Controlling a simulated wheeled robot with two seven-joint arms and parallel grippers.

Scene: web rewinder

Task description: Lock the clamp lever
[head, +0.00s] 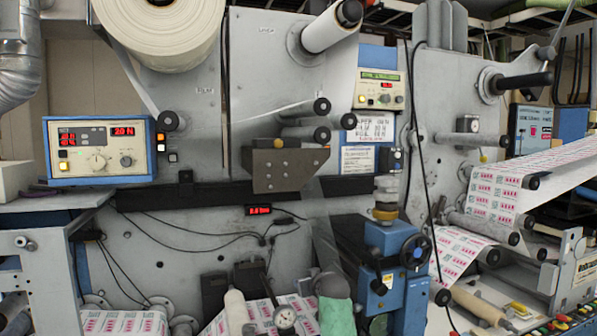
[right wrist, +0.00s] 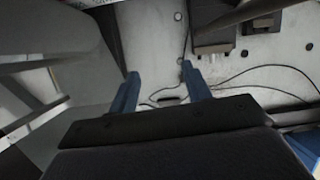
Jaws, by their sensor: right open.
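I cannot pick out the clamp lever with certainty in either view. In the head view, a blue clamp-like unit (head: 383,262) stands at the lower middle right, with a dark round hand knob (head: 415,251) on its right side. Whether any lever there is locked cannot be told. My right gripper (right wrist: 159,70) shows in the right wrist view, its two blue fingers apart with nothing between them. A pale machine panel with thin dark cables lies beyond the fingertips. Neither gripper can be made out in the head view, and my left gripper is not seen.
A control box (head: 101,148) with red displays is at the left. A large white roll (head: 160,30) is at the top. Printed web (head: 480,192) runs over rollers at the right. Loose black cables hang across the panel. In the wrist view, dark blocks (right wrist: 215,35) sit at the upper right.

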